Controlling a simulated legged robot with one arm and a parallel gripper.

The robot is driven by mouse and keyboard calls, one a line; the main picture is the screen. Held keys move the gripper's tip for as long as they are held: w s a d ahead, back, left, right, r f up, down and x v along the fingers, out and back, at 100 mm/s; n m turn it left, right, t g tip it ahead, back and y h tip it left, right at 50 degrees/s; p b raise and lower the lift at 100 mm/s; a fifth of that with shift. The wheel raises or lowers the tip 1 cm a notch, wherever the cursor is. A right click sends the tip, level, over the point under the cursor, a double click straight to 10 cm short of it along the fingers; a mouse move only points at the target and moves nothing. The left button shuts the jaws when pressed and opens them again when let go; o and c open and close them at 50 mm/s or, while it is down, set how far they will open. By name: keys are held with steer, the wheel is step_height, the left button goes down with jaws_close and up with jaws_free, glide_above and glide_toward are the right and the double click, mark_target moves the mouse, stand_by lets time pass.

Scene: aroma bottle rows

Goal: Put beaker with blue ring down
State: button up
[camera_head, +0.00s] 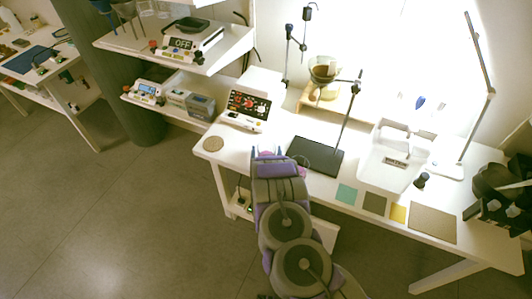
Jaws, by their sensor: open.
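My gripper (268,154) is small in view at the end of my arm, over the front edge of the white table (320,196), left of a dark square plate (315,157). It is open; the arm hides much of it. A faint clear rounded outline (301,163) shows at the plate's left part, just right of my gripper. It may be the beaker, but I cannot make out a blue ring or whether it touches the gripper.
A control box (247,108) stands behind my gripper. A stand holds a flask of brown liquid (325,70). A white device (395,160) stands right of the plate.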

steer(key=s+d+p, duration=0.1)
steer(key=s+p, duration=0.6)
steer(key=s, duration=1)
steer(key=shift+s+d+p, duration=0.15)
steer(key=shift+d+p, duration=0.15)
steer(key=shift+f, duration=0.15)
